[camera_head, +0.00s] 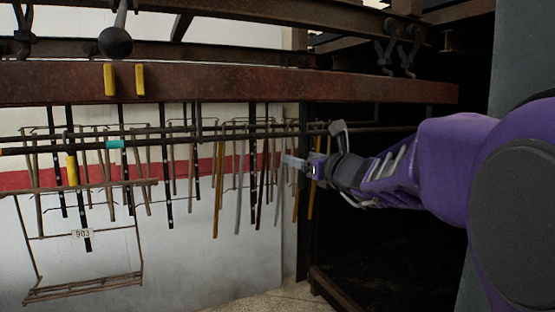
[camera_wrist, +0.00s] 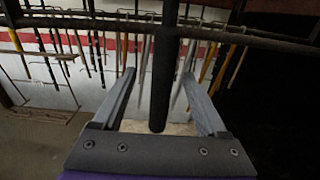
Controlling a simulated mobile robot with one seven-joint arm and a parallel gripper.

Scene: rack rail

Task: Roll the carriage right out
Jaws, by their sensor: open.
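A long dark rod carriage (camera_head: 375,130) runs level below the rusty beam, with many thin bars hanging along it. It crosses the top of the wrist view (camera_wrist: 270,40). My gripper (camera_head: 312,148) is at the rod's right part, in front of the dark opening. In the wrist view my gripper (camera_wrist: 157,95) has its two grey fingers spread wide. A thick dark upright bar (camera_wrist: 161,85) stands between them with its lower end free. The fingers show gaps on both sides of it. I cannot tell its depth relative to the fingertips.
A rusty beam (camera_head: 230,82) with yellow tabs (camera_head: 110,79) spans above. A wire frame tagged 903 (camera_head: 82,233) hangs at the left. A dark ball (camera_head: 115,42) hangs at the top. A dark open bay (camera_head: 385,250) lies below my arm.

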